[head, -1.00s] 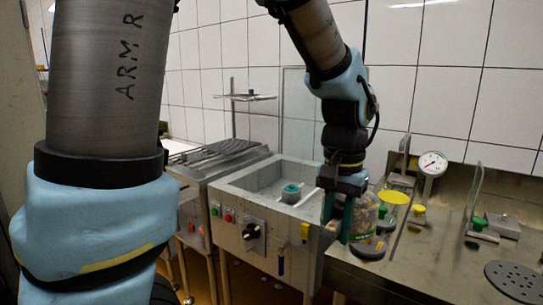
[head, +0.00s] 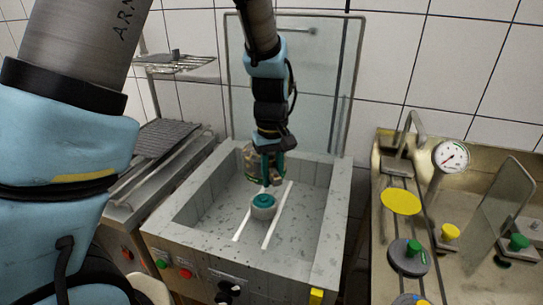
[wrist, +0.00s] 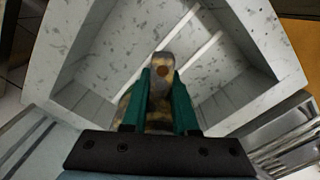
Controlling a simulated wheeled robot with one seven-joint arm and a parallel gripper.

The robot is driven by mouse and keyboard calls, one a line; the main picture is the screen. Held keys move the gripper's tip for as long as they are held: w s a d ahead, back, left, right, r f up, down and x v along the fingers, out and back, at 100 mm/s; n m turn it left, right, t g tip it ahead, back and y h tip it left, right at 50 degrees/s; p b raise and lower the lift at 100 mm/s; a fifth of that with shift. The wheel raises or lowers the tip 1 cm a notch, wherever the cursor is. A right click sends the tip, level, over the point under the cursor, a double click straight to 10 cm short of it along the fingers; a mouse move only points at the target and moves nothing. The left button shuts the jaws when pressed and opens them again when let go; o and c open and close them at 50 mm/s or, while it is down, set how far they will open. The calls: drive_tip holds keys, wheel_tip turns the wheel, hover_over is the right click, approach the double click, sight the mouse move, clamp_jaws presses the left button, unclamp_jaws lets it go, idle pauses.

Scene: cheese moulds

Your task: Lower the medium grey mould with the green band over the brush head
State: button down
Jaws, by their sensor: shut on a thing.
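My gripper (head: 272,178) is shut on a mottled grey-brown mould (head: 251,158) and holds it above the wash basin. The mould also shows between the teal fingers in the wrist view (wrist: 163,62). Its green band cannot be made out now, as the fingers cover part of it. The brush head (head: 263,204), round with a teal top and a pale lower part, stands in the basin. In the head view it lies just below and in front of the gripper, apart from the mould. I cannot make it out in the wrist view.
The stone-like basin (head: 168,232) has raised walls around the mould, and two pale rails (head: 277,215) on its floor. A clear panel (head: 310,85) stands behind. A steel bench (head: 455,272) with a gauge (head: 451,156) and a yellow disc (head: 400,201) is at right.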

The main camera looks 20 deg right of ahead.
sight(273, 227)
drive_tip(key=shift+w+d+f+n+p, duration=0.4)
drive_tip(key=shift+w+f+n+p, duration=0.2)
drive_tip(key=shift+n, duration=0.3)
drive_tip(key=shift+s, duration=0.1)
drive_tip(key=shift+f+b, duration=4.6)
drive_tip(key=shift+f, duration=2.7)
drive_tip(key=c, duration=0.6)
unclamp_jaws()
drive_tip(key=shift+r, duration=0.1)
